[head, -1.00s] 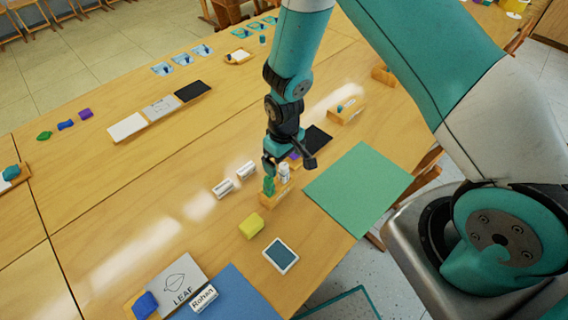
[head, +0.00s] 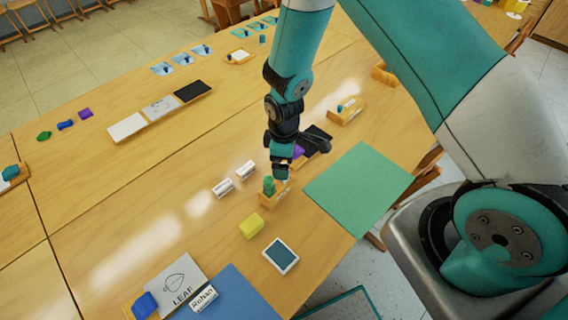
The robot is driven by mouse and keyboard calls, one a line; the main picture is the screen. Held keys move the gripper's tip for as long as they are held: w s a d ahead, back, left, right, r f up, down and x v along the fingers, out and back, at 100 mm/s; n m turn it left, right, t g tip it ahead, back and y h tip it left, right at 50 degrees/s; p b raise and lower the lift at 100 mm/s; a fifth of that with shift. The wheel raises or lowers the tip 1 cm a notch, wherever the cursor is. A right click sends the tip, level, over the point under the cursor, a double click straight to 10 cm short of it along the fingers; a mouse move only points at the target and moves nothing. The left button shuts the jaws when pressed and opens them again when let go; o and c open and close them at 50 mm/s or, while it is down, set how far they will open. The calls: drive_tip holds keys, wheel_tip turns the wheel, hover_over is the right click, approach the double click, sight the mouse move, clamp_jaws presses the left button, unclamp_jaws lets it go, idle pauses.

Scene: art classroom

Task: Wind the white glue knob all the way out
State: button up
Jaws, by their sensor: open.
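My gripper (head: 282,170) points down over a small wooden holder (head: 275,199) near the middle of the table. It is open. The white glue knob is mostly hidden behind and under the gripper. Only a small pale bit of the white glue (head: 285,179) shows just below the fingers. I cannot tell whether the fingers touch it. A green glue (head: 268,186) stands upright in the same holder, just left of the gripper. A purple piece (head: 298,152) shows behind the gripper to the right.
A yellow block (head: 251,226) and a small dark-screened tablet (head: 281,256) lie in front of the holder. Two white erasers (head: 223,188) lie to its left. A green sheet (head: 358,189) lies to the right.

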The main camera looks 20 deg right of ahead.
drive_tip(key=shift+f+b, duration=0.9)
drive_tip(key=shift+f, duration=0.25)
idle(0.4)
drive_tip(key=c, duration=1.5)
drive_tip(key=shift+o, duration=0.2)
drive_tip(key=m, duration=1.1)
drive_tip(key=shift+m, duration=0.3)
